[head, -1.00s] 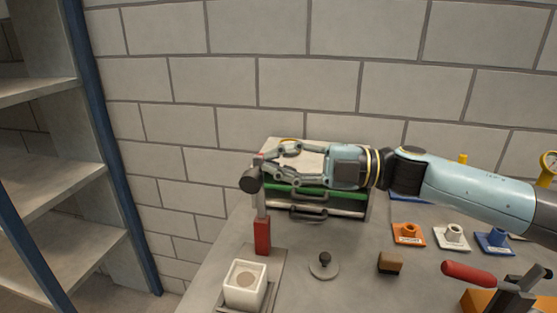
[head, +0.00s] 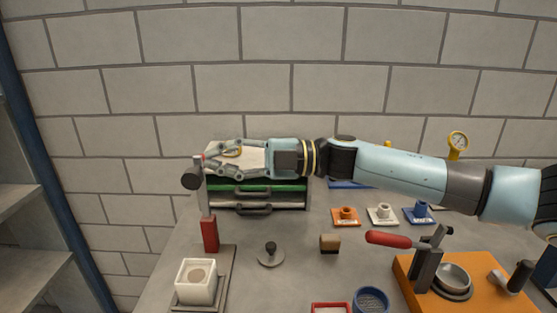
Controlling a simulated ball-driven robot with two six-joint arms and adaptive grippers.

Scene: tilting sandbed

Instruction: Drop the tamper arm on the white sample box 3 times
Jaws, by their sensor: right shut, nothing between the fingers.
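The tamper arm, a grey bar with a black cylindrical head (head: 191,179), stands raised above a red post (head: 210,234). The white sample box (head: 196,284), square with a greyish fill inside, sits on a grey plate (head: 229,262) in front of the post, below the head. My right gripper (head: 207,160) reaches in from the right, its fingers shut and empty beside the top of the tamper arm. I cannot tell whether the fingertips touch it. My left gripper is not in view.
A drawer unit (head: 258,199) stands behind, under my right gripper. A grey knobbed disc (head: 271,257) and a brown block (head: 330,243) lie to the right of the box. Shelves (head: 28,252) stand at left.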

